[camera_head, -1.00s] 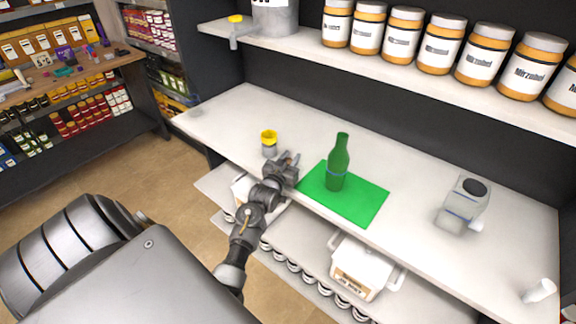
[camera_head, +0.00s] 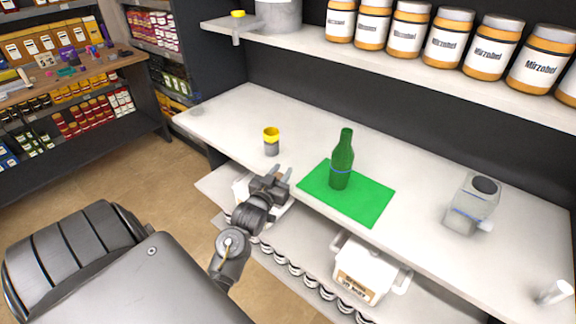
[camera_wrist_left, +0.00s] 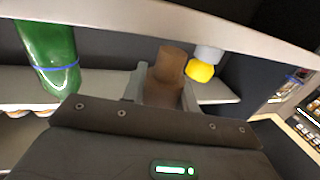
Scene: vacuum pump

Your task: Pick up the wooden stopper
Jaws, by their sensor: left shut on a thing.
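The wooden stopper (camera_wrist_left: 165,75) is a brown, roughly cylindrical piece between the two fingers of my left gripper in the left wrist view. My left gripper (camera_wrist_left: 160,88) is shut on it. In the head view my left gripper (camera_head: 281,173) is at the front edge of the white table, left of the green mat; the stopper cannot be made out there. The green bottle (camera_head: 342,165) with a blue ring stands upright on the green mat (camera_head: 368,203). The bottle also shows in the left wrist view (camera_wrist_left: 48,50). My right gripper is not in view.
A grey cup with a yellow top (camera_head: 271,141) stands behind my left gripper. A clear container with a dark cap (camera_head: 471,205) and a small white piece (camera_head: 554,292) are to the right. A shelf with several jars (camera_head: 405,30) overhangs the back. The table's left end is clear.

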